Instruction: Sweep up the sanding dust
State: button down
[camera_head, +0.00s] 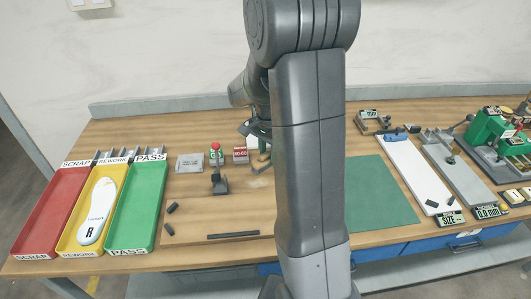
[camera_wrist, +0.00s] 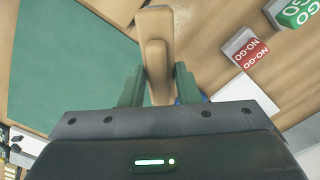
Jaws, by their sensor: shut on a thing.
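My gripper (camera_wrist: 158,86) has green fingers shut on a tan wooden handle, apparently a bench brush (camera_wrist: 156,60), in the wrist view. Its bristles cannot be made out. In the head view my gripper is mostly behind my own arm, low over the back middle of the wooden bench (camera_head: 200,213). A small tan part of the brush (camera_head: 261,161) shows below it, close to the bench top. A faint pale patch, perhaps the sanding dust (camera_head: 257,182), lies on the wood just in front. My arm hides the area to its right.
A red NO-GO block (camera_head: 240,155) and a green GO gauge (camera_head: 215,151) stand close left, near a small dark stand (camera_head: 219,184). Red, yellow and green trays (camera_head: 150,209) are far left; the yellow one holds an insole. A green mat (camera_head: 382,195) lies right.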

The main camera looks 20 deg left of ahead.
jog(key=shift+f, duration=0.1)
dwell(0.4)
jog(key=shift+f+t+b, duration=0.3)
jog(key=shift+b, duration=0.45)
jog(key=shift+f+t+h+b, duration=0.1)
jog(key=shift+t+h+b, duration=0.5)
jog(key=shift+b, duration=0.45)
